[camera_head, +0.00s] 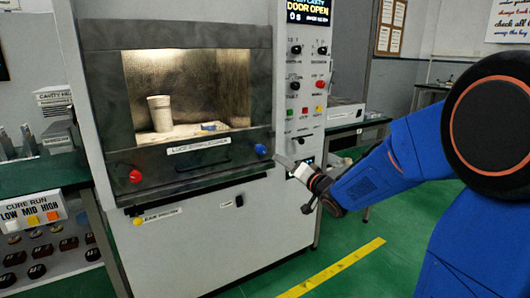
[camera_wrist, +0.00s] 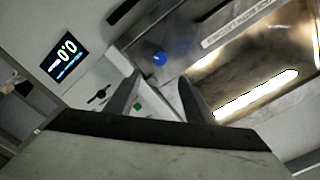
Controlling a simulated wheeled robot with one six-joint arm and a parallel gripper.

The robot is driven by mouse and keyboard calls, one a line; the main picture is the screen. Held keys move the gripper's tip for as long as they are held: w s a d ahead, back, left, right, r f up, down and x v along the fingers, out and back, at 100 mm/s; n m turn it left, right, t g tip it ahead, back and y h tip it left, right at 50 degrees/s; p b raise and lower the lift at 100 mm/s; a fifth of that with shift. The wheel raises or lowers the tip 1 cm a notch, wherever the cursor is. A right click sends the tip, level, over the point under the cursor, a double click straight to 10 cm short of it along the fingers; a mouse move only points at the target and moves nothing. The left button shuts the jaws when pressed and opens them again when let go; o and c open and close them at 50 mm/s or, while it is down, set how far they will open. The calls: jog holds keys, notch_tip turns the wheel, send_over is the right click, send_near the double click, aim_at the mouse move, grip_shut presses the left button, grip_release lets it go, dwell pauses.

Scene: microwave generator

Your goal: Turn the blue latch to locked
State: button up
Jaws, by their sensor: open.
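The blue latch (camera_head: 260,149) is a round knob at the lower right of the dark microwave front frame (camera_head: 95,110). It also shows in the wrist view (camera_wrist: 159,58), ahead of and between my finger lines. Its turn angle is too small to read. My gripper (camera_head: 289,163) is just right of the latch and apart from it. In the wrist view my gripper (camera_wrist: 160,88) has its two fingers spread with nothing between them. A red latch (camera_head: 135,176) sits at the lower left of the same frame.
The lit cavity holds a pale cup (camera_head: 160,114) and a small blue item (camera_head: 212,126). A control panel (camera_head: 305,75) with knobs and buttons stands right of it; its display (camera_head: 307,12) reads DOOR OPEN. A handle (camera_head: 203,164) lies between the latches.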

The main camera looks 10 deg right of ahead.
aim_at(263, 150)
jog(key=x, duration=1.5)
jog(key=shift+w+a+f, duration=0.1)
jog(key=shift+w, duration=0.05)
jog(key=c, duration=1)
